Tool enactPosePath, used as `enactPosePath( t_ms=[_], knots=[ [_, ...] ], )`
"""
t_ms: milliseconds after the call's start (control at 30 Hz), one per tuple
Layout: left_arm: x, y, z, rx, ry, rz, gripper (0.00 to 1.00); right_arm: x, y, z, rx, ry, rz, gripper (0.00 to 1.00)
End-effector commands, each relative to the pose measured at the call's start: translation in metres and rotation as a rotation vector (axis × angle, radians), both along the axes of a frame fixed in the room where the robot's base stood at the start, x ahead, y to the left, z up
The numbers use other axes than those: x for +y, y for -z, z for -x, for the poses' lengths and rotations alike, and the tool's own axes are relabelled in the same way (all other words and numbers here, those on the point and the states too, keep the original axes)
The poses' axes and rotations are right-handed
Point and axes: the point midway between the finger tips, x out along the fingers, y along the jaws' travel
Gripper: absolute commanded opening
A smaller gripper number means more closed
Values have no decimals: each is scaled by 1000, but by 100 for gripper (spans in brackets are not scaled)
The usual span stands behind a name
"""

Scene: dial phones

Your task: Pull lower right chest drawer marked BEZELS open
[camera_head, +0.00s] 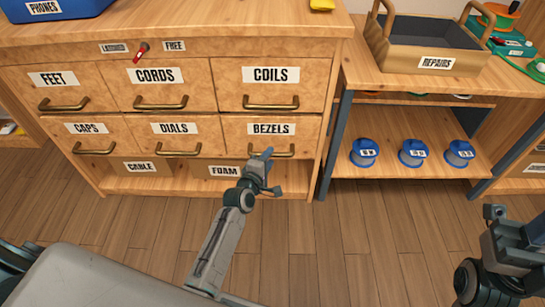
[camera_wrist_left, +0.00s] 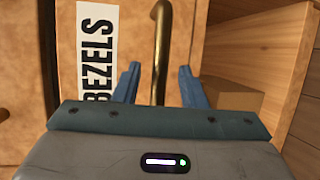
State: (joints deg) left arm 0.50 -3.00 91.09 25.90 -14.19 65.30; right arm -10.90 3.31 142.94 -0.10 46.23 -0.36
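The lower right chest drawer with the BEZELS label (camera_head: 272,129) is in the bottom row, under COILS, and looks flush with the chest front. Its brass handle (camera_head: 298,153) is partly hidden by my left gripper (camera_head: 266,157). In the left wrist view, the BEZELS label (camera_wrist_left: 97,60) stands sideways. The brass handle (camera_wrist_left: 161,45) runs between the two separated blue fingers of my left gripper (camera_wrist_left: 158,77), with gaps on both sides. My right gripper (camera_head: 515,222) is at the right edge, far from the chest, and its fingers are unclear.
Beside BEZELS is the DIALS drawer (camera_head: 178,138). An open shelf with a FOAM label (camera_head: 224,170) lies below. A workbench leg (camera_head: 336,145) stands just right of the chest. The wooden floor (camera_head: 355,230) in front is clear.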

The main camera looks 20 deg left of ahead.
Motion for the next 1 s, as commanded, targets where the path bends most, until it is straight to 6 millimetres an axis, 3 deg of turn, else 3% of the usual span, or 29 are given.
enactPosePath(
  t_ms=[200,533,567,733,1000],
  knots=[
    [-3,6,-24,0,0,-1,38,0,6,0,-6,7,-10,36],
    [-3,5,-28,1,0,-1,38,0,6,-1,-6,8,-11,36],
    [-3,5,-28,1,0,-1,36,0,6,-1,-6,8,-11,36],
    [-3,6,-28,1,0,-1,2,0,6,-1,-5,8,-11,36],
    [-2,6,-27,1,0,-2,0,0,6,-1,-5,8,-11,36]
  ],
)
